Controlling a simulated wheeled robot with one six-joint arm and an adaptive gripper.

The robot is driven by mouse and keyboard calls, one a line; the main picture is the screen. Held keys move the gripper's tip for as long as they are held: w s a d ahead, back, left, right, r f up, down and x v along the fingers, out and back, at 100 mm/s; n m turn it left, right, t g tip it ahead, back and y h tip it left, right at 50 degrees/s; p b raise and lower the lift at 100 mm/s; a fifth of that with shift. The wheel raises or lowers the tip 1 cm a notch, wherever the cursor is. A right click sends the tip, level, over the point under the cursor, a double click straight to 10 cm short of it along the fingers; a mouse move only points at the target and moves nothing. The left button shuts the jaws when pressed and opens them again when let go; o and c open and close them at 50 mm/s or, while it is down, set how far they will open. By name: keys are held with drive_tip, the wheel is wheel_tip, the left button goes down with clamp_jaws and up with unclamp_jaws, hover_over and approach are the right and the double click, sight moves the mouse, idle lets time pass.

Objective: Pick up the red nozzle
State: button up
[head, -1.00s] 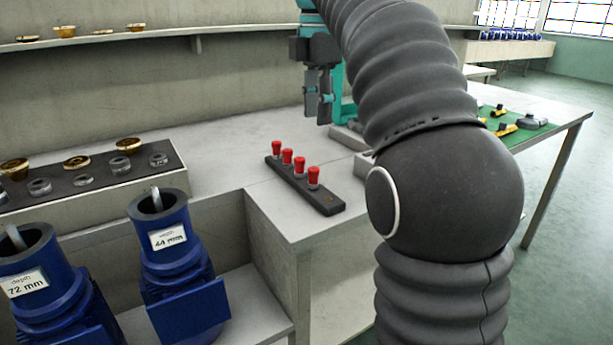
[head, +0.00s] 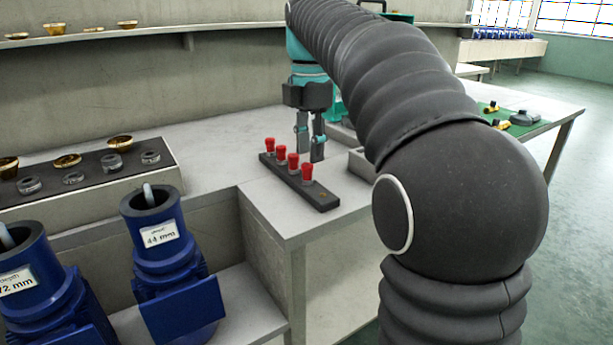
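Several red nozzles stand upright in a row on a black rack (head: 323,198) on the grey bench. The row runs from the far nozzle (head: 270,145) to the near nozzle (head: 307,172). My gripper (head: 310,157) points down just behind and right of the row, with its fingertips low, near the bench. A narrow gap shows between the two fingers, and nothing is seen between them. I cannot tell whether a finger touches a nozzle.
Blue pump housings (head: 160,245) with depth labels stand at the front left. A dark tray (head: 95,180) with brass and grey rings lies behind them. A grey box (head: 362,163) is right of the rack. My arm hides part of the bench's right side.

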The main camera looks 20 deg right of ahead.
sight(309, 164)
wheel_tip(309, 164, down, 5)
drive_tip(key=shift+s+a+b, duration=0.1)
drive_tip(key=shift+b, duration=0.45)
clamp_jaws()
